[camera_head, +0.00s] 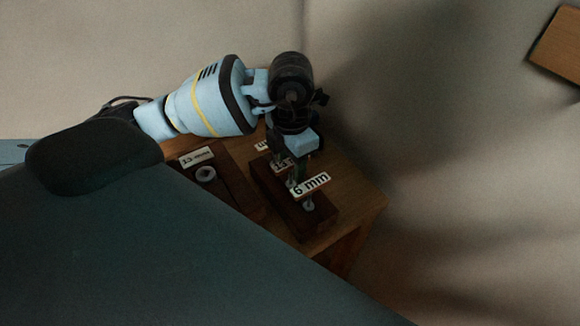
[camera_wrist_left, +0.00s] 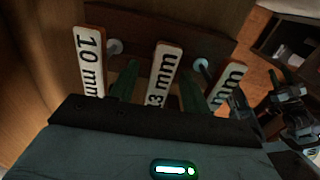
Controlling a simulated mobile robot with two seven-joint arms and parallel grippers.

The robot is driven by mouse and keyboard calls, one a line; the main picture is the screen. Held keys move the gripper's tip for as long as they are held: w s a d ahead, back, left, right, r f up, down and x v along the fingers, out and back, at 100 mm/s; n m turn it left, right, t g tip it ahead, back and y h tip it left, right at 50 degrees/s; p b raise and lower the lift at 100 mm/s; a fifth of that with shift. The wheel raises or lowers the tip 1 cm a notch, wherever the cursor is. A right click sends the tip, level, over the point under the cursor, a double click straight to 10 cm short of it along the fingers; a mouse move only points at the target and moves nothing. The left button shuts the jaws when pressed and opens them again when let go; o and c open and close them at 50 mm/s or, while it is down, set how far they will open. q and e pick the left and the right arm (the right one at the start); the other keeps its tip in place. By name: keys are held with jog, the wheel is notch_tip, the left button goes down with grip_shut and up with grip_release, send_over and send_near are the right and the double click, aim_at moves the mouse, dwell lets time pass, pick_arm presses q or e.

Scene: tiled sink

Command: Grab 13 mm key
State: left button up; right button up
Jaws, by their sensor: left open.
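My left gripper (camera_head: 297,168) is open above a dark wooden key rack (camera_head: 262,182), beside its tags. In the left wrist view its green fingers (camera_wrist_left: 158,85) stand on either side of a white tag reading "3 mm" (camera_wrist_left: 163,72), its lower end cut off by the gripper; it looks like the 13 mm key's tag. In the head view this tag (camera_head: 281,164) is mostly hidden behind the fingers. I cannot tell whether the fingers touch it. The 10 mm tag (camera_wrist_left: 90,60) is to its left in the wrist view. The 6 mm tag (camera_head: 311,184) is nearest in the head view.
The rack stands on a wooden table (camera_head: 352,195) against pale walls. A dark block with a label and a round metal piece (camera_head: 206,174) lies left of the rack. Dark jointed parts (camera_wrist_left: 290,110), possibly my right gripper, show at the wrist view's right. My dark body covers the lower left.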

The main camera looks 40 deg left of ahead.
pick_arm(q)
jog(key=shift+f, duration=1.1)
grip_shut()
jog(key=shift+r, duration=0.15)
